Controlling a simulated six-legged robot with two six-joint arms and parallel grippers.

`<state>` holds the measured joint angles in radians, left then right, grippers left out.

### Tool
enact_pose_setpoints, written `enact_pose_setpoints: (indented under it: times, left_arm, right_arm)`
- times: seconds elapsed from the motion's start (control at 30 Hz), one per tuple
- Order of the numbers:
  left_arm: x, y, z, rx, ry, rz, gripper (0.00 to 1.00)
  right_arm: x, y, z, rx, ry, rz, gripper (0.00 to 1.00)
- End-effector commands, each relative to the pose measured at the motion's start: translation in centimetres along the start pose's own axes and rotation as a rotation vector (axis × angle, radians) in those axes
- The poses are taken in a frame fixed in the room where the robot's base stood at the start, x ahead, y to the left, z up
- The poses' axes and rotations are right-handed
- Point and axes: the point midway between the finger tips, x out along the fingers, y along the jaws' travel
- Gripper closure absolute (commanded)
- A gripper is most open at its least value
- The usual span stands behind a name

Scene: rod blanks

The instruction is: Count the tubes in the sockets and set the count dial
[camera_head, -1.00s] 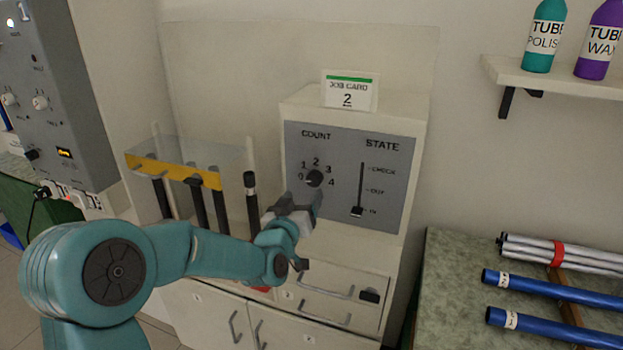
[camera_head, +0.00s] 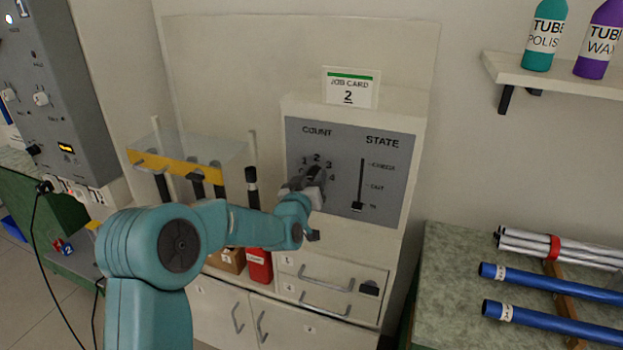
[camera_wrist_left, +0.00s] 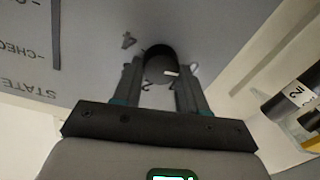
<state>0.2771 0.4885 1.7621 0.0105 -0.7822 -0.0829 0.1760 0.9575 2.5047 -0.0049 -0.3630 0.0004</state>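The count dial (camera_head: 315,173) is a dark knob on the grey panel, largely covered by my left gripper (camera_head: 306,185) in the head view. In the left wrist view the two fingers of my left gripper (camera_wrist_left: 160,88) stand on either side of the knob (camera_wrist_left: 160,65); whether they press on it is unclear. A white mark on the knob points right in that view. Dark tubes stand at the rack left of the panel, one (camera_head: 252,186) beside its clear cover; their seating is partly hidden. My right gripper is out of view.
The STATE slider (camera_head: 357,207) is at the bottom, by IN. A job card (camera_head: 350,88) reading 2 stands on top of the panel box. Drawers (camera_head: 322,287) lie below. Blue tubes (camera_head: 545,283) lie on the right bench. A grey control box (camera_head: 60,90) stands far left.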

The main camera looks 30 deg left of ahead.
Motion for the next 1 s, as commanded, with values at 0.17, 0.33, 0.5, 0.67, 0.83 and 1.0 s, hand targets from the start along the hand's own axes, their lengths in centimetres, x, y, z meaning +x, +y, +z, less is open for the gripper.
enact_pose_setpoints:
  times: [0.17, 0.33, 0.5, 0.67, 0.83, 1.0]
  left_arm:
    - [0.0, -0.1, 0.1, 0.010, 0.001, -0.001, 0.88]
    - [0.0, -0.1, 0.3, 0.061, 0.004, 0.000, 0.88]
    - [-0.1, -0.1, 0.5, 0.169, 0.012, 0.002, 0.88]
    - [0.0, -0.1, 0.6, 0.309, 0.022, 0.004, 0.88]
    - [-0.1, 0.0, 0.6, 0.472, 0.031, 0.007, 0.88]
    - [-0.1, 0.0, 0.5, 0.633, 0.042, 0.009, 0.88]
  right_arm:
    - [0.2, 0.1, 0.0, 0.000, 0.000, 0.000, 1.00]
    - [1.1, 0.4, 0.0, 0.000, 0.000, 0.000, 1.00]
    - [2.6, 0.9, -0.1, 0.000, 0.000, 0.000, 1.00]
    - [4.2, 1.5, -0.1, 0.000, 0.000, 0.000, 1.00]
    - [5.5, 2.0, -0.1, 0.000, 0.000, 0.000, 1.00]
    - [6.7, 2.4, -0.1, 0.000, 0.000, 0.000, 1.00]
